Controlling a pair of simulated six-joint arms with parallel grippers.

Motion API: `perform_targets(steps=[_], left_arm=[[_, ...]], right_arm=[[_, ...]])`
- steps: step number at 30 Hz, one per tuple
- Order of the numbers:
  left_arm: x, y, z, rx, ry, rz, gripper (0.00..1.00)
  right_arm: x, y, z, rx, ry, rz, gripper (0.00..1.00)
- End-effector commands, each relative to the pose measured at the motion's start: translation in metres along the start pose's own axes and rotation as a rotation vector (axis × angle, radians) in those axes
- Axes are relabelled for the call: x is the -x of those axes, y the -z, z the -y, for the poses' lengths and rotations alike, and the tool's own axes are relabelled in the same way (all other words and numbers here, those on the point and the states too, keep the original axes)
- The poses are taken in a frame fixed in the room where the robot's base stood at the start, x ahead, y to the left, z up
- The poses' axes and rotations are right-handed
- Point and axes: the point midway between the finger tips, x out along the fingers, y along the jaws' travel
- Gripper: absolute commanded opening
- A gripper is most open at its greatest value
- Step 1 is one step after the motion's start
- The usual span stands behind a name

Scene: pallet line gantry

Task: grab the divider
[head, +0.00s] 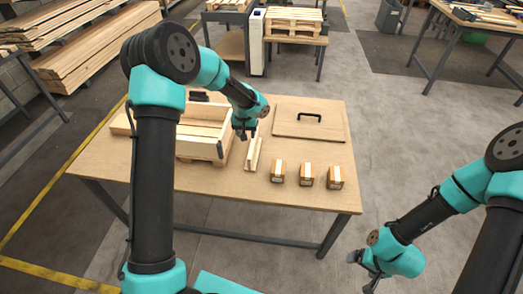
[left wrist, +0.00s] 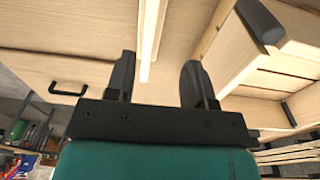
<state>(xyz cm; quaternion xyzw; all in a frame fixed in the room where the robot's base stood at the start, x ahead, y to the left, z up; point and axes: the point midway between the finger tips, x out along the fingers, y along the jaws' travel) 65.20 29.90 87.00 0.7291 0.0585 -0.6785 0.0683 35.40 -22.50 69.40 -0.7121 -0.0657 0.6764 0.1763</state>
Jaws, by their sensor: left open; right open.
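The divider (head: 254,154) is a narrow pale wooden piece on the table, just right of the open wooden crate (head: 222,150). In the left wrist view the divider (left wrist: 151,35) is a light strip running up from between the fingers. My left gripper (head: 244,132) is over the divider's far end, fingers apart; it also shows in the left wrist view (left wrist: 157,68). Nothing is between its fingertips that I can see as gripped. My right gripper (head: 368,272) is open and empty, off the table's front right side.
A wooden lid (head: 290,126) with a black handle (head: 310,116) lies right of the divider. A dark object (head: 199,96) is behind the crate. The table's (head: 225,196) front strip is clear.

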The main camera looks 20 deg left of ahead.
Motion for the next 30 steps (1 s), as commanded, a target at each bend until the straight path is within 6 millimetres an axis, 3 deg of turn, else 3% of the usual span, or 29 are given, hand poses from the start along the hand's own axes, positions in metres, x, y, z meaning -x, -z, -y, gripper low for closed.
perform_targets(steps=[1, 4, 15, 20, 30], left_arm=[[0.017, 0.014, -0.004, 0.007, 0.009, -0.037, 0.49], [0.035, 0.028, -0.007, 0.020, 0.022, -0.075, 0.49], [0.036, 0.030, -0.008, 0.022, 0.024, -0.080, 0.49], [0.022, 0.031, -0.007, 0.022, 0.024, -0.079, 0.49], [-0.035, 0.035, -0.005, 0.022, 0.024, -0.077, 0.49]], right_arm=[[0.000, 0.000, 0.000, 0.000, 0.000, 0.000, 0.87], [0.000, 0.000, 0.000, 0.000, 0.000, 0.000, 0.87], [0.000, 0.000, 0.000, 0.001, 0.000, 0.000, 0.87], [0.000, 0.000, 0.000, 0.001, 0.000, 0.000, 0.87], [0.000, 0.000, 0.000, 0.001, 0.000, 0.000, 0.87]])
